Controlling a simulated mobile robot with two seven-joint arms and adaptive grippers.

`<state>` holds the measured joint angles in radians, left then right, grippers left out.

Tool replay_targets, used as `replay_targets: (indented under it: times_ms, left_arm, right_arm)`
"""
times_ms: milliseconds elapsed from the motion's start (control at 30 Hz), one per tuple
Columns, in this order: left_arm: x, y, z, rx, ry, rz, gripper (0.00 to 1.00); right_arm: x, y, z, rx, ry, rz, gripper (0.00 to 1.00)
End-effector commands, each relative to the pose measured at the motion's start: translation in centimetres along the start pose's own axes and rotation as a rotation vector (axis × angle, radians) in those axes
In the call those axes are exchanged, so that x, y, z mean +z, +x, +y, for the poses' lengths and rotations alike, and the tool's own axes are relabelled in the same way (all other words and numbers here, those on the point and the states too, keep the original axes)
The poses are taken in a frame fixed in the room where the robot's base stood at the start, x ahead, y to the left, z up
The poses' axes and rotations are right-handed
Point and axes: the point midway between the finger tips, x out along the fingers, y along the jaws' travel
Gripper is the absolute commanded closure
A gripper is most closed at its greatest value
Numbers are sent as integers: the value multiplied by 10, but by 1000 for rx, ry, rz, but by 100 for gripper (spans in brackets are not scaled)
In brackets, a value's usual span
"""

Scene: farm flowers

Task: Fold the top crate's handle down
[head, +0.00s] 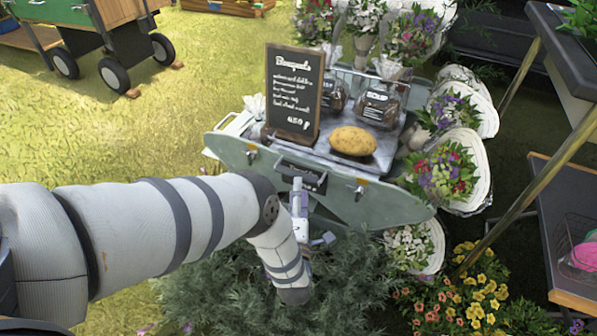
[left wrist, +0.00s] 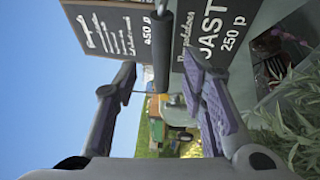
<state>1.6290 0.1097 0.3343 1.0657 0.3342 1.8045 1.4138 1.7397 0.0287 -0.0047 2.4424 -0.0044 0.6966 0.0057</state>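The top crate (head: 232,152) is a grey-green box with metal latches, carrying a tray of goods. A dark handle (head: 302,176) sits at the middle of its front side; its exact angle is hard to tell. In the left wrist view a dark bar, seemingly this handle (left wrist: 161,48), reaches into the gap between my fingertips, with space on both sides. My left gripper (head: 300,200) is just below and in front of the handle, partly hidden by my wrist. Its two fingers (left wrist: 160,80) are spread apart and hold nothing. My right gripper is not in view.
A chalkboard sign (head: 292,92), a potato (head: 352,141) and bagged goods (head: 378,104) stand on the crate. Bouquets (head: 440,175) crowd its right side. Bushy foliage (head: 215,285) lies below my arm. Open grass (head: 190,110) is on the left.

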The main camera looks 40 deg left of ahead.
Motion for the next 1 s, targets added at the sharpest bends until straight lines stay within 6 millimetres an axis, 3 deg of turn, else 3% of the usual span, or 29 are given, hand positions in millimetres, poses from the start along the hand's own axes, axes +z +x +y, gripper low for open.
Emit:
replay_targets:
  times_ms: [100,300,433,833,933,1000]
  left_arm:
    - [0,-34,-1,-4,0,-1,62]
    - [2,-74,0,-3,-1,-3,62]
    - [0,-83,0,2,-1,0,62]
    - [0,-83,0,0,1,0,62]
    - [-2,-94,-19,-106,101,-50,62]
    - [-7,-122,-53,-306,302,-169,62]
  right_arm:
    - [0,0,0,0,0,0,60]
    - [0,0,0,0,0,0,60]
    - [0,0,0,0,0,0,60]
    - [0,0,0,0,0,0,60]
    - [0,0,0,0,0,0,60]
    - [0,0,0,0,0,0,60]
